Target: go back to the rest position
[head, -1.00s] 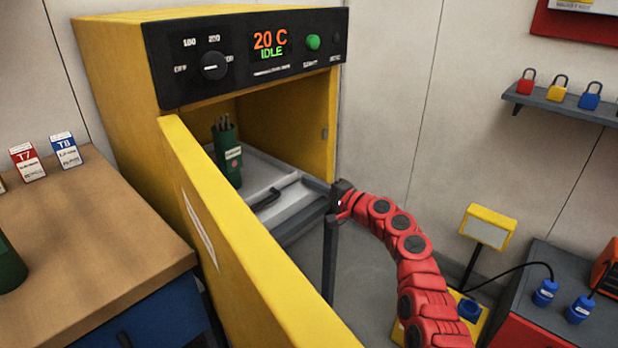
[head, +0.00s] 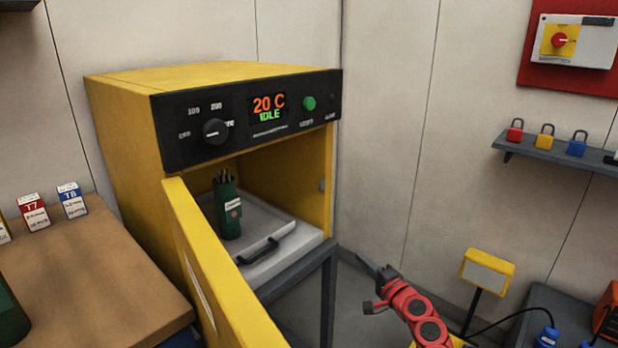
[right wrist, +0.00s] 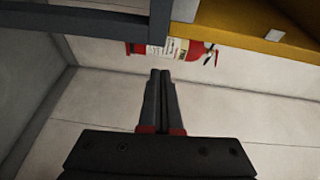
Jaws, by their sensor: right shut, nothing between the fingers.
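My right gripper (head: 378,287) is in the lower middle of the head view, to the right of the yellow oven (head: 125,110) and apart from it. In the right wrist view its two dark fingers (right wrist: 161,75) lie together with nothing between them. My red right arm (head: 425,325) comes in from the lower right. My left gripper does not show in the head view.
The oven's yellow door (head: 215,270) stands open. Inside, a green canister (head: 228,212) of rods stands on a grey tray (head: 265,225) with a dark handle. A wooden bench (head: 100,275) is at left. A yellow-framed panel (head: 487,272) stands at right. A fire extinguisher (right wrist: 185,52) shows in the wrist view.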

